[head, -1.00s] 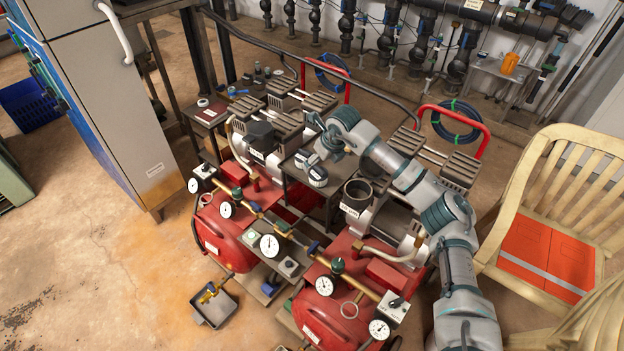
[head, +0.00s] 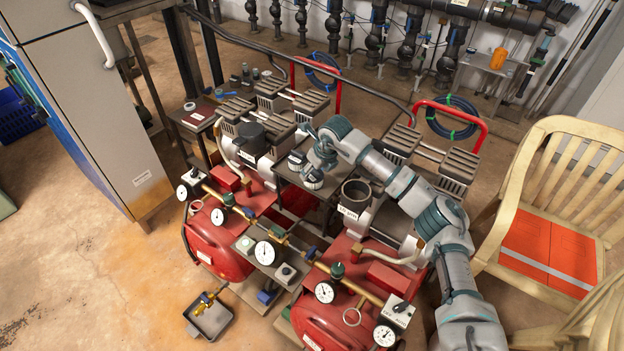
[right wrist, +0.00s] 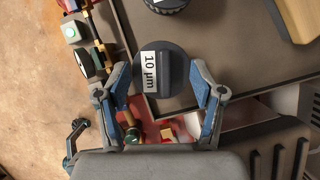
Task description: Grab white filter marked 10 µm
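The filter marked 10 µm (right wrist: 150,70) has a round dark top with a raised bar and a white label in the right wrist view. In the head view it appears to be the nearer of two small white-sided round filters (head: 313,179) on the dark table. My right gripper (right wrist: 161,78) is open, with one finger on each side of the filter's near part. I cannot tell whether the fingers touch it. In the head view the right gripper (head: 318,163) hangs over the filters, its fingers hard to make out. My left gripper is out of view.
A second filter (right wrist: 167,4) sits close by at the top edge of the wrist view. An open dark cylinder (head: 356,192) stands right of the filters. Red compressors (head: 335,320) with gauges and a brass pipe lie in front. A wooden chair (head: 490,235) is at right.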

